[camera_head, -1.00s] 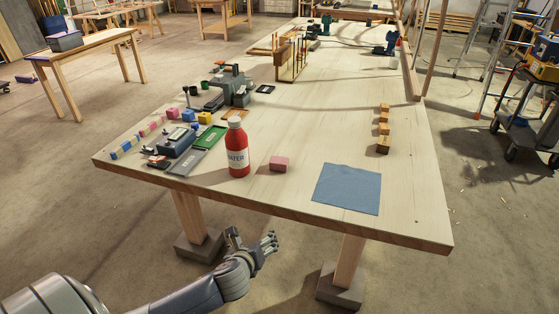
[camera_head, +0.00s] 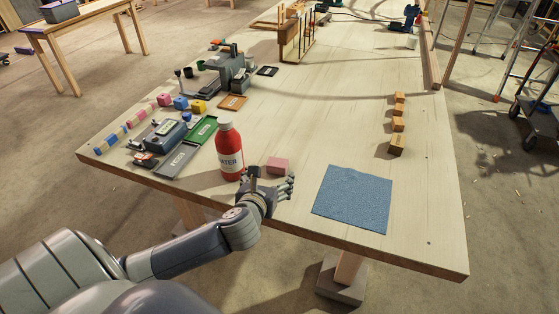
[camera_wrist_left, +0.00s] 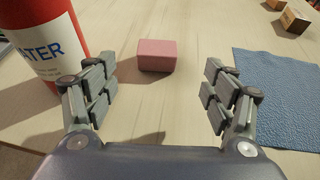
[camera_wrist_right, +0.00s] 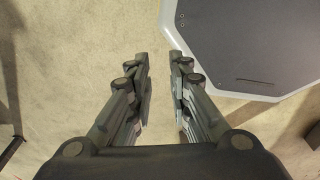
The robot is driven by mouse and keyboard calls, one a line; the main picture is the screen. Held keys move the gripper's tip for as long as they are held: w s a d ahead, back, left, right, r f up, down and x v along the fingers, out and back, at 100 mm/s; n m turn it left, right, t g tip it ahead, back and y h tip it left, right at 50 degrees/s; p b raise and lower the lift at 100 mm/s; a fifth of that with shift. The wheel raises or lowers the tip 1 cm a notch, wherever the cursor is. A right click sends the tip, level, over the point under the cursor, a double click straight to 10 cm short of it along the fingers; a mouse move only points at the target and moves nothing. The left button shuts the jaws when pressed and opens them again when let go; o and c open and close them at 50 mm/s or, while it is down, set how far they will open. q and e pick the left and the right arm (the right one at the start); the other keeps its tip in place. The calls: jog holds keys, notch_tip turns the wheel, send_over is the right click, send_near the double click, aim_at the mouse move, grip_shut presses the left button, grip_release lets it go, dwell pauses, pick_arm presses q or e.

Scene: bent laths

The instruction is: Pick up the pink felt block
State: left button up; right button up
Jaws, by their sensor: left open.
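The pink felt block (camera_head: 278,165) lies on the workbench near its front edge, between the red bottle and the blue cloth. In the left wrist view the block (camera_wrist_left: 157,55) is ahead of the fingers, roughly centred between them and not touched. My left gripper (camera_head: 270,182) is open and empty over the front of the bench, just short of the block; its fingers (camera_wrist_left: 162,90) are spread wide. My right gripper (camera_wrist_right: 160,62) shows only in its own wrist view, its fingers apart with nothing between them, above the floor.
The red water bottle (camera_head: 229,152) stands upright close to the left of my left gripper. The blue cloth (camera_head: 353,198) lies flat to the right. Several wooden blocks (camera_head: 397,124) stand in a row farther right. Trays and small coloured blocks crowd the bench's left side.

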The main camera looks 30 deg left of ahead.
aim_at(276, 167)
pick_arm(q)
jog(key=x, duration=0.2)
jog(key=shift+w+a, duration=0.15)
jog(key=shift+w, duration=0.15)
jog(key=shift+w+a+f, duration=0.1)
jog(key=shift+w+f, duration=0.05)
jog(key=shift+w, duration=0.05)
jog(key=p+x, duration=0.1)
jog(key=x, duration=0.3)
jog(key=shift+w+a+f, duration=0.1)
jog(key=shift+w+a, duration=0.1)
jog(key=shift+a, duration=0.05)
jog(key=shift+w+f, duration=0.15)
jog(key=shift+w, duration=0.1)
jog(key=shift+w+a, duration=0.1)
jog(key=c, duration=1)
pick_arm(e)
jog(key=shift+s+r, duration=0.2)
jog(key=shift+s, duration=0.45)
jog(key=shift+s+r, duration=0.2)
jog(key=shift+s, duration=0.4)
